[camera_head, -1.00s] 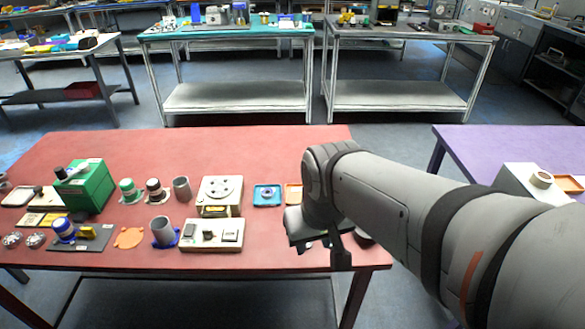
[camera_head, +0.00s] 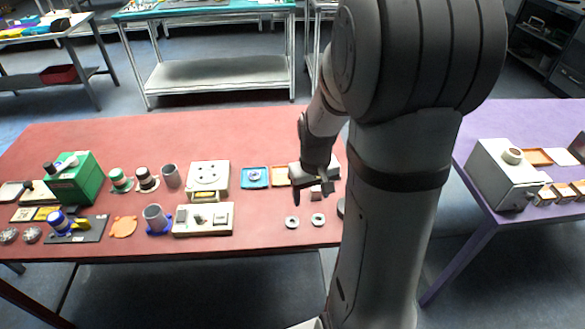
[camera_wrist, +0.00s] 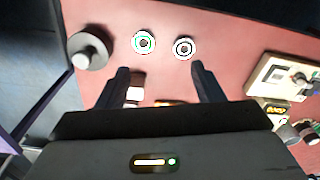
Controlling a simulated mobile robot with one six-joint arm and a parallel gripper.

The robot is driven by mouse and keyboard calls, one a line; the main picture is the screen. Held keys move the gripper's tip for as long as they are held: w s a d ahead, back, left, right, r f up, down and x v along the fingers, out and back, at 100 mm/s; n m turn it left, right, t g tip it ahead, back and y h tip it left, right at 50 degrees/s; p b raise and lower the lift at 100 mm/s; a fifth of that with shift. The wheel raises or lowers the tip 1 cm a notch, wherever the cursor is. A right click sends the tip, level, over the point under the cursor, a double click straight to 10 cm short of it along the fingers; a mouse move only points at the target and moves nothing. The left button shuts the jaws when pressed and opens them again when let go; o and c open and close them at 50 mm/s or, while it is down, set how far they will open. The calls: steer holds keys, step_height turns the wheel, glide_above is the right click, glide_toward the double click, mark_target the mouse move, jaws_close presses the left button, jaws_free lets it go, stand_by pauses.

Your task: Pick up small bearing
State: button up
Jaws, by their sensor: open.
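Two small ring-shaped bearings lie flat, side by side and apart, near the front edge of the red table. The left ring (camera_head: 292,222) and the right ring (camera_head: 318,219) look alike in size in the head view. In the wrist view one has a green inner ring (camera_wrist: 143,42) and the other a dark one (camera_wrist: 184,48). I cannot tell which is the small bearing. My gripper (camera_head: 314,194) hangs above the table, slightly behind the rings. Its open fingers (camera_wrist: 160,70) are empty, and both rings show beyond the fingertips.
On the red table (camera_head: 270,130), a grey round part (camera_wrist: 88,47) lies beside the rings. A small pale block (camera_wrist: 136,90) is below the fingers. A blue tray (camera_head: 254,184) and a white fixture (camera_head: 222,230) stand left. A purple table (camera_head: 470,130) is right, across a gap.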

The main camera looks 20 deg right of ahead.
steer(key=p, duration=0.1)
glide_above(318, 219)
steer(key=shift+g, duration=0.3)
steer(key=f, duration=0.4)
steer(key=shift+w+d+f, duration=0.2)
steer(key=shift+d+f, duration=0.05)
steer(key=shift+f, duration=0.05)
steer(key=shift+s+a+f+p, duration=0.1)
steer(key=shift+f+p, duration=0.25)
steer(key=shift+f, duration=1.6)
steer(key=shift+s+a+f+p, duration=0.1)
steer(key=shift+f+p, duration=0.2)
steer(key=shift+f, duration=1.65)
steer(key=shift+c, duration=0.5)
steer(key=c, duration=1)
steer(key=shift+r, duration=0.15)
